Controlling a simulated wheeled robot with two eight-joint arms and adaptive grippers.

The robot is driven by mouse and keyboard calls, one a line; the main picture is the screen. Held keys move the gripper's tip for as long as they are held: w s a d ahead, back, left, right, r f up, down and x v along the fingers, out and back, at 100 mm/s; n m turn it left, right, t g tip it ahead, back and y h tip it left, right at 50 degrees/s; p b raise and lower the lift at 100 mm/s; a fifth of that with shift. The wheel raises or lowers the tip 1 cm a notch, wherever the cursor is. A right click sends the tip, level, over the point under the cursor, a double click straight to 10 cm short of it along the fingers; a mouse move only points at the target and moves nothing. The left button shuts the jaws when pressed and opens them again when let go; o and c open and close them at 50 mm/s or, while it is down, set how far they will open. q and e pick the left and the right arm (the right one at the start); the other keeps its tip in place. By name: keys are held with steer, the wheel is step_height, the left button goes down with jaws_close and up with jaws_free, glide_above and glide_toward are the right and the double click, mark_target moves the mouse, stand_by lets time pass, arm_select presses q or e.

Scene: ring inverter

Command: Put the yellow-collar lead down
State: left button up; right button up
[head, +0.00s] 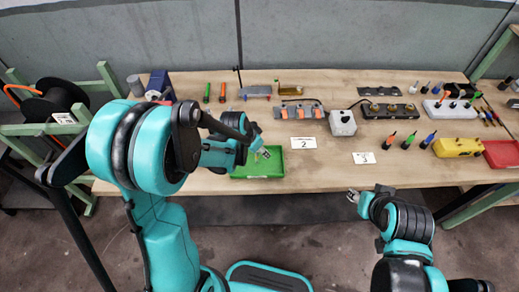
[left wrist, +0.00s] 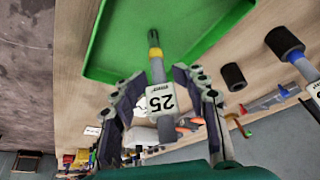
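The yellow-collar lead (left wrist: 153,55) has a grey body, a dark tip and a white tag reading 25. In the left wrist view it lies between my left gripper's fingers (left wrist: 160,76), with visible gaps at the fingertips. Its tip is over the floor of the green tray (left wrist: 103,42); whether it touches is unclear. In the head view my left gripper (head: 256,143) is at the green tray (head: 240,176), and the lead shows only as a small pale and yellow patch (head: 264,153). My right gripper (head: 353,196) is in front of the table's edge, too small to read.
Sign 2 (head: 303,142) and sign 3 (head: 363,157) lie to the right. The front table between tray and yellow block is mostly clear.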

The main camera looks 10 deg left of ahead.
arm_select(q)
steer(key=shift+r, duration=0.2)
steer(key=p+v, duration=0.4)
steer(key=v, duration=0.8)
steer(key=s+n+t+y+b, duration=0.2)
steer(key=s+n+b, duration=0.3)
steer(key=s, duration=0.8)
steer(key=a+t+b, duration=0.1)
steer(key=b, duration=0.2)
steer(key=shift+f+n, duration=0.25)
steer(key=shift+n, duration=0.15)
steer(key=shift+s, duration=0.1)
